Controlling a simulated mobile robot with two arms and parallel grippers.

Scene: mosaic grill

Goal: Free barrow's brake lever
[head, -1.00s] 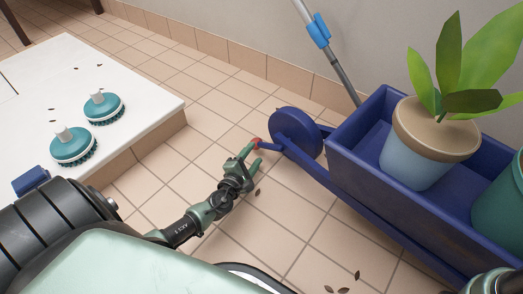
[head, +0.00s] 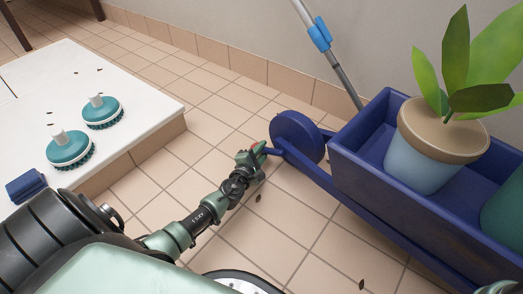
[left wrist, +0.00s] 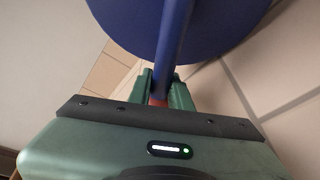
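The blue barrow (head: 352,200) stands at the right with its blue wheel (head: 297,138) towards the middle. Its brake lever (left wrist: 174,42) is a blue bar with a red end (left wrist: 158,102), seen in the left wrist view running down from the wheel between my fingers. My left gripper (head: 262,149) is at the lever's free end beside the wheel. In the left wrist view the green fingers of the left gripper (left wrist: 160,92) lie close on both sides of the lever and look shut on it.
A potted plant (head: 425,165) and a teal pot (head: 505,222) stand in the barrow. A blue-grey pole (head: 335,70) leans on the wall behind. A low white platform (head: 140,97) with two teal brushes (head: 70,148) is at the left. Tiled floor between is clear but for leaves.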

